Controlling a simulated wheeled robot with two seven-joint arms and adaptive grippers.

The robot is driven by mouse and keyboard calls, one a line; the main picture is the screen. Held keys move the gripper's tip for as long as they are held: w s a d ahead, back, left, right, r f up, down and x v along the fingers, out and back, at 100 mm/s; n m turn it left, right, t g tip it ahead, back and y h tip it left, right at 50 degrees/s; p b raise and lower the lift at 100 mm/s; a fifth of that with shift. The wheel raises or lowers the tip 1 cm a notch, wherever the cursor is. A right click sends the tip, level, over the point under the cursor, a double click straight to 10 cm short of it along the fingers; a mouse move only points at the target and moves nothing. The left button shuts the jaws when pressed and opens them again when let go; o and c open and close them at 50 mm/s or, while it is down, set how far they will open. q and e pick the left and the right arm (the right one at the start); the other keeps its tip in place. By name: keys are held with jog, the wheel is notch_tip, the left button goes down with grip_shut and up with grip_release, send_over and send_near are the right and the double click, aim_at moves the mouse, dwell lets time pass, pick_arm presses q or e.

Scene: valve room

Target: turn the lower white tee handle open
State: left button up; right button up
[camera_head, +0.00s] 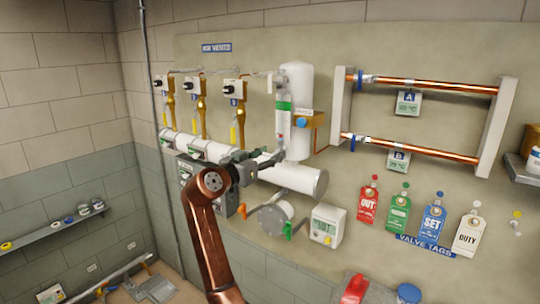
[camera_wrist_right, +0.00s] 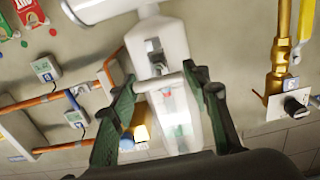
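The upright white cylinder (camera_head: 299,115) with a green-banded gauge tube (camera_head: 283,118) is on the wall at centre. A lower white tee handle (camera_wrist_right: 160,83) shows in the right wrist view as a short bar across the front of this assembly. My right gripper (camera_head: 268,159) is at the tube's lower end, and its fingers hide most of the handle in the head view. In the right wrist view its two green fingers (camera_wrist_right: 158,80) stand wide apart, one at each end of the bar. Whether they press on it I cannot tell. My left gripper is not in view.
A horizontal white tank (camera_head: 298,179) lies just below my right gripper. Capped flange (camera_head: 271,219) and white meter box (camera_head: 326,226) sit lower. Copper pipes (camera_head: 430,85) and hanging valve tags (camera_head: 433,218) are to the right. Brass valve lines (camera_head: 203,105) are to the left.

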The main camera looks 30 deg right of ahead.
jog(key=c, duration=0.7)
jog(key=shift+r, duration=0.1)
jog(key=n+p, duration=0.3)
jog(key=shift+r+n, duration=0.15)
jog(key=shift+n, duration=0.25)
jog(key=n+p, duration=0.3)
jog(key=shift+w+n, duration=0.1)
jog(key=shift+n, duration=0.2)
jog(key=n+p, duration=0.5)
jog(key=n, duration=0.1)
jog(key=shift+w+a, duration=0.1)
jog(key=shift+f+n+p, duration=0.2)
jog(key=shift+n+p, duration=0.65)
jog(key=shift+n, duration=0.3)
jog(key=shift+f+n+p, duration=0.15)
jog(key=shift+n+p, duration=0.65)
jog(key=shift+n, duration=0.35)
